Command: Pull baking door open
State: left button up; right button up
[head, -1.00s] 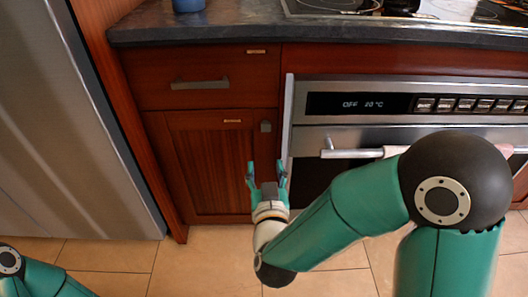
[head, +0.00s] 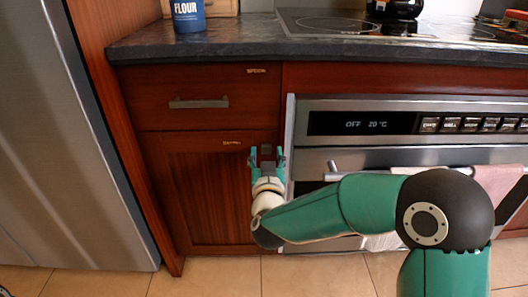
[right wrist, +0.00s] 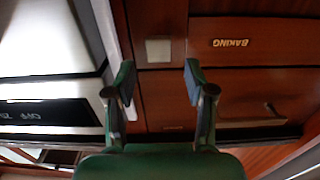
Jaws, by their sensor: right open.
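The baking door (head: 205,195) is the reddish-brown wooden cabinet door below the drawer, and it looks closed. Its small label (head: 232,142) sits near the top edge and reads "BAKING", upside down, in the right wrist view (right wrist: 231,43). The door's square metal knob (right wrist: 158,50) shows in the right wrist view, ahead of and between my fingertips. My right gripper (head: 266,156) is open at the door's upper right corner, in front of the knob. In the right wrist view its two green fingers (right wrist: 158,82) are apart, with nothing between them. My left gripper is out of view.
An oven (head: 400,155) with a bar handle and hanging towels (head: 497,182) stands right of the door. A drawer (head: 200,88) with a bar handle is above it. A steel fridge (head: 70,150) stands at left. A dark countertop (head: 230,45) overhangs the fronts.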

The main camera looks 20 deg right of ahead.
aim_at(266, 147)
jog(key=shift+x, duration=1.75)
